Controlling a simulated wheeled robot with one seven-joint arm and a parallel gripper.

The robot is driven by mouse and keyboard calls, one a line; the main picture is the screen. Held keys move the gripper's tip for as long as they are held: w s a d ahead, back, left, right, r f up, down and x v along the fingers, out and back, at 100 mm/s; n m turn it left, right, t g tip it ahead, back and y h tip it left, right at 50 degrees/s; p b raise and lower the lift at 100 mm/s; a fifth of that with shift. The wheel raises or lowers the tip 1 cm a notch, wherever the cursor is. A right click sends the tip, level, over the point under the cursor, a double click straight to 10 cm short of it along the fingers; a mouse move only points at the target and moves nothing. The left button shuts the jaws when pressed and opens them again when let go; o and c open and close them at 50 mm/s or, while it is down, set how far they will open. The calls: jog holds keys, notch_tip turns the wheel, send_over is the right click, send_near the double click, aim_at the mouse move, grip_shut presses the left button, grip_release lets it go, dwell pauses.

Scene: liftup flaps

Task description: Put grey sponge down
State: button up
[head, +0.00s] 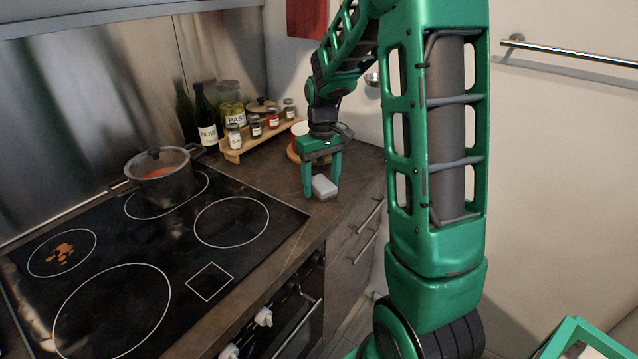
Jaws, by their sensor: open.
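The grey sponge (324,187) is a small pale block on the dark countertop (276,180), to the right of the cooktop. My gripper (322,191) points down over it with its two green fingers spread apart. The sponge lies between the fingertips and looks to rest on the counter. Whether a finger touches it, I cannot tell.
The black cooktop (225,270) is at the left, with a lidded pot (160,183) at its back and an orange-brown stain (62,254) at its left. A wooden rack (262,140) with jars stands behind my gripper. Drawers with bar handles (367,246) lie below the counter edge.

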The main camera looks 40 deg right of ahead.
notch_tip(320, 180, up, 12)
jog(key=shift+f, duration=0.1)
jog(key=s+a+f+m, duration=0.1)
jog(key=s+f+m, duration=0.1)
jog(key=s, duration=1.2)
jog(key=s+a+f+m, duration=0.1)
jog(key=s+f+m, duration=0.2)
jog(key=s, duration=1.2)
jog(key=shift+a+m, duration=0.4)
jog(key=shift+w+f, duration=0.2)
jog(key=shift+w, duration=0.45)
